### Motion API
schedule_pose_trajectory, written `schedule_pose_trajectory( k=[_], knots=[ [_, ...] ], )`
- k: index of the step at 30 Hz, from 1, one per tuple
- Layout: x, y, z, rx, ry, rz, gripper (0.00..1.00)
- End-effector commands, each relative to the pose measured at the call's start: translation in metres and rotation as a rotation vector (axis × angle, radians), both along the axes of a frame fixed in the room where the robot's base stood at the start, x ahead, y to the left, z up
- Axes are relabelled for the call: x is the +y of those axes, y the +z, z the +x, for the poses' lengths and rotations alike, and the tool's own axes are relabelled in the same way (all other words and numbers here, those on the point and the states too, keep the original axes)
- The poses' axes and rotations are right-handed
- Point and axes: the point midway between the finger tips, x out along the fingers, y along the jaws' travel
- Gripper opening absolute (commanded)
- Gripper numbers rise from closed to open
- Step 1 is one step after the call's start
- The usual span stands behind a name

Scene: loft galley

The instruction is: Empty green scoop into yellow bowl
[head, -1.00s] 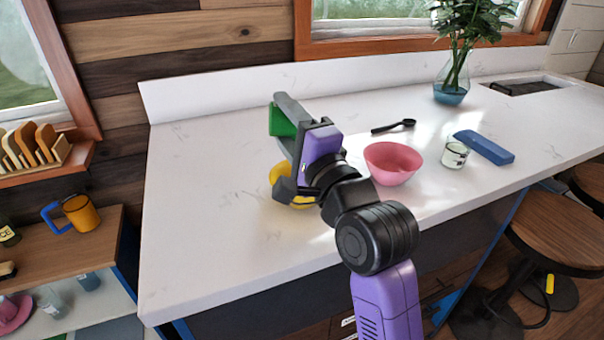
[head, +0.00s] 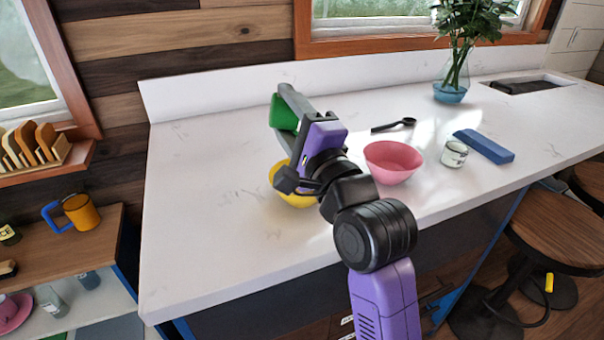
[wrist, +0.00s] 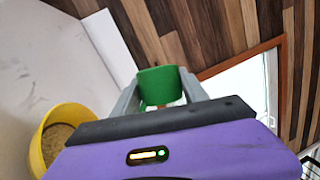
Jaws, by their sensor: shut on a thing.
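The green scoop (head: 283,113) is held in my gripper (head: 287,98), above the white counter. In the wrist view the green scoop (wrist: 158,84) sits between the two grey fingers, which are shut on it. The yellow bowl (head: 293,199) stands on the counter below my gripper, partly hidden by it in the head view. In the wrist view the yellow bowl (wrist: 37,158) is at the left edge, with brown grainy stuff inside. The gripper is rolled to one side. The inside of the scoop is hidden, so I cannot tell what it holds.
A pink bowl (head: 392,164) stands right of my gripper. A black spoon (head: 394,125), a small white cup (head: 454,153), a blue block (head: 484,147) and a plant vase (head: 451,88) are farther right. The counter's left part is clear.

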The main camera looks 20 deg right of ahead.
Motion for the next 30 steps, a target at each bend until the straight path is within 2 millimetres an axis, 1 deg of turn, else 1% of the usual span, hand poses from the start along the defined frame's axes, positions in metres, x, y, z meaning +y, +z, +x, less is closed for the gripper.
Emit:
schedule_pose_trajectory(
  k=[30],
  knots=[
    [-0.0035, 0.0097, -0.001, -0.029, 0.0, 0.108, 0.09]
  ],
)
